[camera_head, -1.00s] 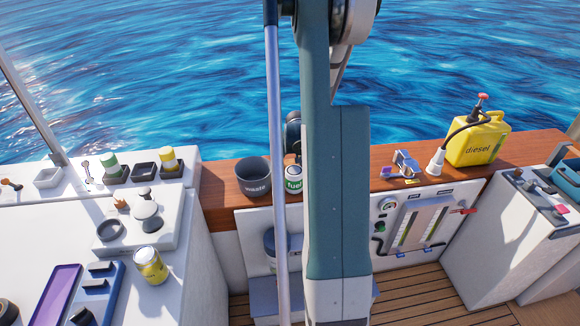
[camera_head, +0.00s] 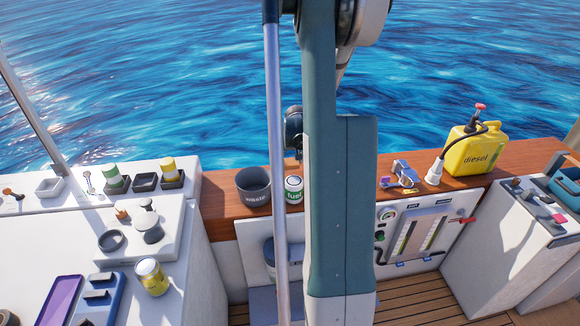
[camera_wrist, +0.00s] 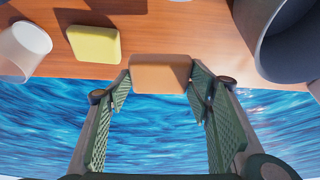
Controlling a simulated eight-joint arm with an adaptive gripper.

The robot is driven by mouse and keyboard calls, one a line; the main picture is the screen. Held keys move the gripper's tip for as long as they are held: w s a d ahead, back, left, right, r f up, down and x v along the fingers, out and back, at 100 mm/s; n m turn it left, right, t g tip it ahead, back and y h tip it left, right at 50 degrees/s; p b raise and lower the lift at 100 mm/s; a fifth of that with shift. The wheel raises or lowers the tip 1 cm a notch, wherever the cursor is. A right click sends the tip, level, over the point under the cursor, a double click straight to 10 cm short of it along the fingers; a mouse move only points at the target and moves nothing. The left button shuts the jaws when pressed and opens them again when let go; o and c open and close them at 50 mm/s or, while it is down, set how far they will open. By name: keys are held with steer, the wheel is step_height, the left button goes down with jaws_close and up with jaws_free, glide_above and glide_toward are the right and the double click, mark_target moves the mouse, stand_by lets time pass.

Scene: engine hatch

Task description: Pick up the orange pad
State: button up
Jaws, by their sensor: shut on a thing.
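The orange pad (camera_wrist: 160,73) shows in the wrist view as a rounded block between the tips of my gripper (camera_wrist: 160,88). My gripper is shut on the pad, with a green textured finger on each side of it. The wooden ledge lies behind the pad in this view; I cannot tell whether the pad touches it. In the head view my arm hides the pad and my gripper.
A yellow pad (camera_wrist: 94,44) and a white cup-like thing (camera_wrist: 22,50) are left of the orange pad in the wrist view. A yellow diesel can (camera_head: 474,152) stands farther right.

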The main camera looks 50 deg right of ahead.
mark_target(289, 160)
steer(key=shift+r, duration=1.65)
